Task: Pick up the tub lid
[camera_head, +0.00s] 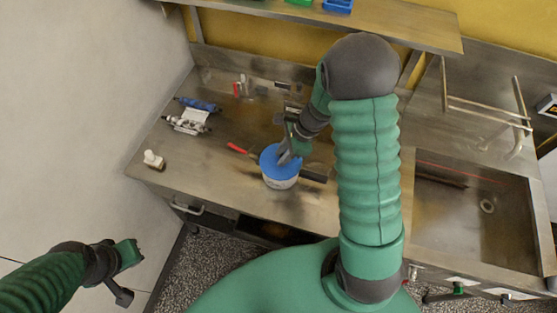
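The tub lid (268,159) is a round blue disc. It sits on top of a white tub (280,183) on the metal counter, left of the sink. My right gripper (284,158) reaches down over the lid from the upper right, with its fingertips at the lid's surface. The gripper and wrist cover part of the lid. I cannot tell whether the fingers are apart or closed on it. My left gripper (130,275) is at the lower left, away from the counter, above the floor. Its fingers look spread and hold nothing visible.
A red-handled tool (238,149) lies just left of the tub, and a dark-handled one (314,176) to its right. The sink (470,215) is right; a shelf (400,18) hangs above.

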